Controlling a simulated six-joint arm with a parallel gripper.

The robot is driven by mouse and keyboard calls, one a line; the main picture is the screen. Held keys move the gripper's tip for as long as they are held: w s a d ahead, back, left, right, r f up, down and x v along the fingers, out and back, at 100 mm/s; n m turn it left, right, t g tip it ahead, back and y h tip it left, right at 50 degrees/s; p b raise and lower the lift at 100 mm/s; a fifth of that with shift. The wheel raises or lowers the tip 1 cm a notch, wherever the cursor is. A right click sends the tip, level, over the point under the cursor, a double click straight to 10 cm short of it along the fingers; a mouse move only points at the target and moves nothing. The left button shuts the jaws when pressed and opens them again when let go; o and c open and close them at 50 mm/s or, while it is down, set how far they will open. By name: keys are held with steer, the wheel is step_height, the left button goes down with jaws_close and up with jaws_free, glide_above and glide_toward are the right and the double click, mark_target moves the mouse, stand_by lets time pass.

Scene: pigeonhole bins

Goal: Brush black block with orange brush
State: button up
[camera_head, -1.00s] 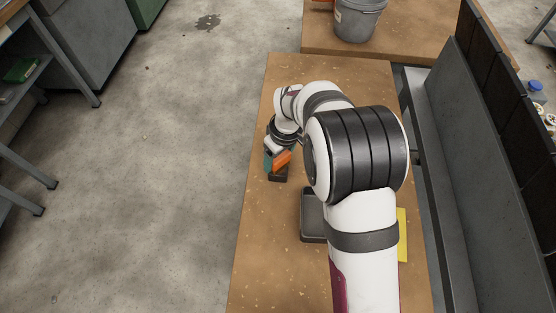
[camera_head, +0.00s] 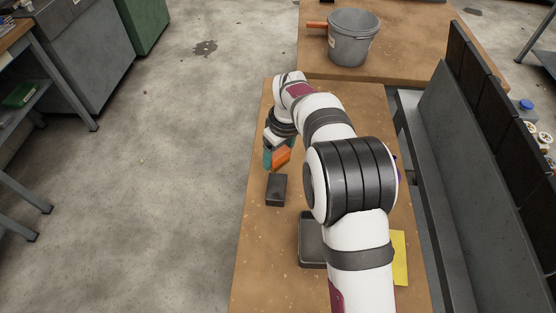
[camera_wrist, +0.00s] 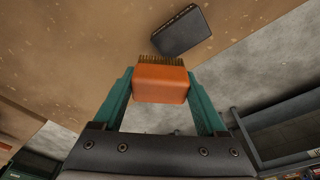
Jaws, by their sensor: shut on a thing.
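The black block (camera_head: 276,190) lies on the wooden table near its left edge. It also shows in the wrist view (camera_wrist: 181,31), beyond the bristles. My gripper (camera_head: 275,160) is shut on the orange brush (camera_head: 281,158), beside the block's far end in the head view. In the wrist view, the brush (camera_wrist: 161,82) sits between my gripper's two green fingers (camera_wrist: 161,98), with its bristles pointing toward the block. A gap shows between bristles and block there. I cannot tell the brush's exact height above the table.
A dark grey tray (camera_head: 311,240) is partly hidden behind my arm. A yellow sheet (camera_head: 400,258) lies at the table's right. A grey bucket (camera_head: 352,40) stands on the far table. A dark panelled barrier (camera_head: 478,95) runs along the right. The table's left front is clear.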

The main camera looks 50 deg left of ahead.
steer(key=shift+r, duration=1.75)
steer(key=w+d+r+m, duration=0.3)
steer(key=w+d, duration=0.1)
steer(key=d, duration=0.4)
steer(key=w+d+r+m+t, duration=0.1)
steer(key=w+d+r+m, duration=0.25)
steer(key=d, duration=0.35)
steer(key=w+d+r+m, duration=0.25)
steer(key=w+d, duration=0.25)
steer(key=d, duration=0.3)
steer(key=s+d+r+m, duration=0.1)
steer(key=d+r+m, duration=0.1)
steer(key=d, duration=0.5)
steer(key=s+d+r+m+h, duration=0.1)
steer(key=d+m, duration=0.3)
steer(key=d, duration=0.4)
steer(key=s+d+r+m, duration=0.3)
steer(key=d+r, duration=0.1)
steer(key=d, duration=0.4)
steer(key=shift+t+h, duration=0.4)
steer(key=shift+s, duration=0.1)
